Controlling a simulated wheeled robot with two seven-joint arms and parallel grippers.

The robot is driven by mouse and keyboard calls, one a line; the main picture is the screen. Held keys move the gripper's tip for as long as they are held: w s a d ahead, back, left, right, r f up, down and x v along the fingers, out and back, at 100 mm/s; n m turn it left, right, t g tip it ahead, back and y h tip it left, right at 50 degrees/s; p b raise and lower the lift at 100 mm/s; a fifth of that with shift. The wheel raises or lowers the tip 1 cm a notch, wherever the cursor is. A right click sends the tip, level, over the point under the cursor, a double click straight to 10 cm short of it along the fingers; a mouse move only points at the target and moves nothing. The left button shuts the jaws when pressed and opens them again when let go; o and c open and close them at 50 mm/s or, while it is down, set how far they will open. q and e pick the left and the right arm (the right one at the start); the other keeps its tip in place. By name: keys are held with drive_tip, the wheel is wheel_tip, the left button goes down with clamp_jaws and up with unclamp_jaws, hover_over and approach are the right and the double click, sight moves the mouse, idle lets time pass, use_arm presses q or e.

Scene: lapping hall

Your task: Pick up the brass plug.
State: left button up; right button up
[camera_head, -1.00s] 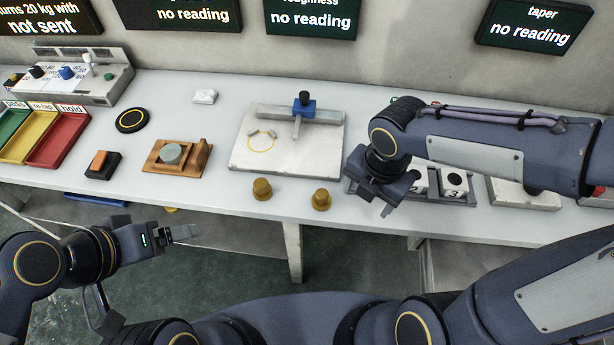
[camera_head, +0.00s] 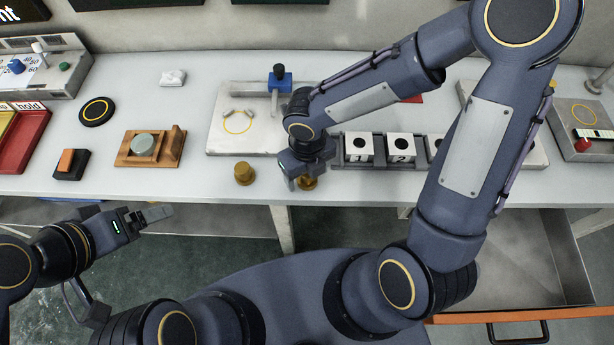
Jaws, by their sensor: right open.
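Two brass-coloured plugs stand near the front edge of the bench. The left brass plug (camera_head: 243,174) is fully in view and upright. The right brass plug (camera_head: 307,183) is partly hidden by my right gripper (camera_head: 299,176). That gripper points down over the right plug and is open; whether its fingers are around the plug or just above it I cannot tell. My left gripper (camera_head: 156,213) is in front of the bench edge at the left, away from both plugs.
A white plate (camera_head: 220,139) with a blue-headed fixture (camera_head: 280,80) lies behind the plugs. A rack of numbered blocks (camera_head: 400,147) is close to the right gripper. A wooden holder (camera_head: 128,158) and a black-and-orange switch (camera_head: 72,163) stand left. An open drawer (camera_head: 520,240) is below right.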

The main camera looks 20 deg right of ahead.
drive_tip(key=shift+f, duration=0.25)
drive_tip(key=c, duration=1.3)
drive_tip(key=shift+r, duration=0.15)
